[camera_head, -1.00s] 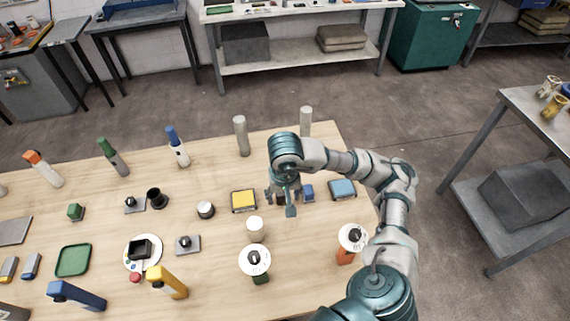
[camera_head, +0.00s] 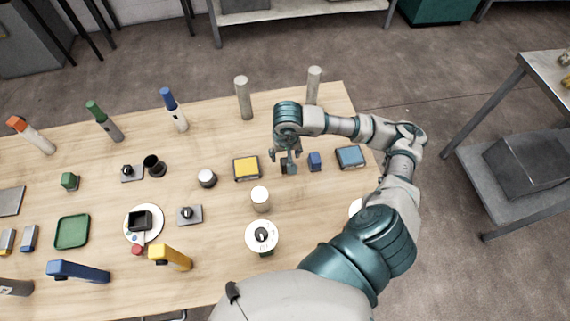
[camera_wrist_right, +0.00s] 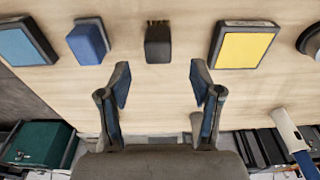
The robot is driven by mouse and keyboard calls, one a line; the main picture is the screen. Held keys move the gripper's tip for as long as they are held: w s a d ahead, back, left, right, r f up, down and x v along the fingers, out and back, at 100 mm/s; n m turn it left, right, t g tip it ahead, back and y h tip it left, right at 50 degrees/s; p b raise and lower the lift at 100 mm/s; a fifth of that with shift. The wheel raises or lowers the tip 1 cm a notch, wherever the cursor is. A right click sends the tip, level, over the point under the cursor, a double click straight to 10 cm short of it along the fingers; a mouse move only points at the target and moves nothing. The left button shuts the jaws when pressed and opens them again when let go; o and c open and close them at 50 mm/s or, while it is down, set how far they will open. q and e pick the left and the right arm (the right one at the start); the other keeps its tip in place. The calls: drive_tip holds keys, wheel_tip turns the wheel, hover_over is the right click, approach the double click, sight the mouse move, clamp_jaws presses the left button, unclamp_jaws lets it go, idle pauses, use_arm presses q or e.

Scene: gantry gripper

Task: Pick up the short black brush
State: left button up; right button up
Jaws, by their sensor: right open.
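The short black brush (camera_wrist_right: 158,43) stands on the wooden table with its dark bristles at the top of its block in the right wrist view. It lies between a blue block and a yellow-topped box. In the head view it is a small dark shape (camera_head: 284,168) partly hidden by my right gripper (camera_head: 288,158). In the wrist view my right gripper (camera_wrist_right: 160,82) is open and empty. Its two fingers are spread wider than the brush, which appears beyond the fingertips, roughly centred between them and apart from both. My left gripper is not in view.
The yellow-topped box (camera_head: 246,168) and blue block (camera_head: 314,161) flank the brush closely. A light-blue-topped box (camera_head: 350,157) is further right. A pale cylinder (camera_head: 260,198) stands in front. Two grey posts stand behind, one at left (camera_head: 243,98).

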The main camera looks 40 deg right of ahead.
sight(286, 161)
drive_tip(key=shift+d+f, duration=0.15)
drive_tip(key=shift+f, duration=0.5)
drive_tip(key=f, duration=0.4)
drive_tip(key=shift+w+d+f, duration=0.2)
drive_tip(key=shift+f, duration=0.2)
drive_tip(key=shift+a, duration=0.1)
drive_tip(key=shift+c, duration=0.2)
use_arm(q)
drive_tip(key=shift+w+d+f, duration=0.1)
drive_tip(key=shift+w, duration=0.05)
use_arm(e)
clamp_jaws()
